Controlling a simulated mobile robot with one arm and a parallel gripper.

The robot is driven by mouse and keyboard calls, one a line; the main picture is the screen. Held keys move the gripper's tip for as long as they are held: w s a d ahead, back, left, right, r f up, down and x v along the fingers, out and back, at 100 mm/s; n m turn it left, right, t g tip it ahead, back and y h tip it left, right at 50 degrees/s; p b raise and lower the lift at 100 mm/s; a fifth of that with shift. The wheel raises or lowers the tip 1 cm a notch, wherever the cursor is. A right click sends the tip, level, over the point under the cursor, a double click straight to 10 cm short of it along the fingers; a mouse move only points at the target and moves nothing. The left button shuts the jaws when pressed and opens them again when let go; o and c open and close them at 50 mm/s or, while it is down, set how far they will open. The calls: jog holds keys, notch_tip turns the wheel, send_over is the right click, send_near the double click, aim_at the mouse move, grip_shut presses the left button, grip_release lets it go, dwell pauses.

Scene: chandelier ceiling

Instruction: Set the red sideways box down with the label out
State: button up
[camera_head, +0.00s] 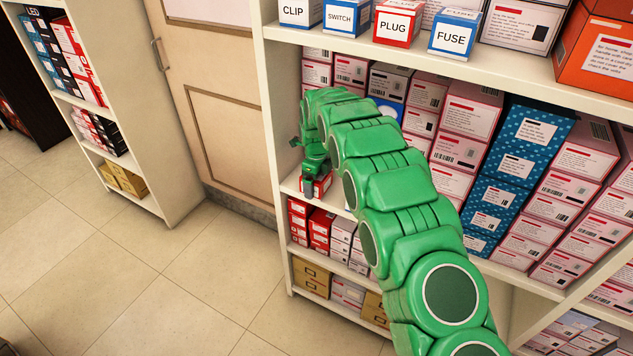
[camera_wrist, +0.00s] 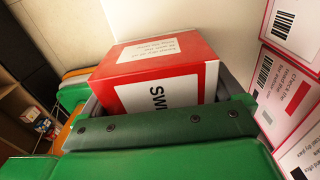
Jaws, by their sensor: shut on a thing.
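The red box (camera_wrist: 155,70) with a white label sits between the fingers of my gripper (camera_wrist: 158,98) in the wrist view. Its label starts with "SWI", and the letters run sideways on the face toward the camera. A white text panel shows on its upper face. In the head view my green gripper (camera_head: 313,168) is at the left end of the middle shelf (camera_head: 290,184), with the red box (camera_head: 322,186) low beneath it. My gripper is shut on the box. I cannot tell whether the box touches the shelf board. My arm hides part of the shelf.
Pink-white boxes (camera_head: 459,150) and blue boxes (camera_head: 530,140) fill the shelf to the right. White-pink boxes (camera_wrist: 290,85) stand close on the right in the wrist view. Labelled boxes (camera_head: 397,22) stand on the shelf above. Open floor (camera_head: 190,270) lies to the left.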

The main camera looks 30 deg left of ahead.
jog(key=o, duration=0.8)
jog(key=shift+r, duration=2.8)
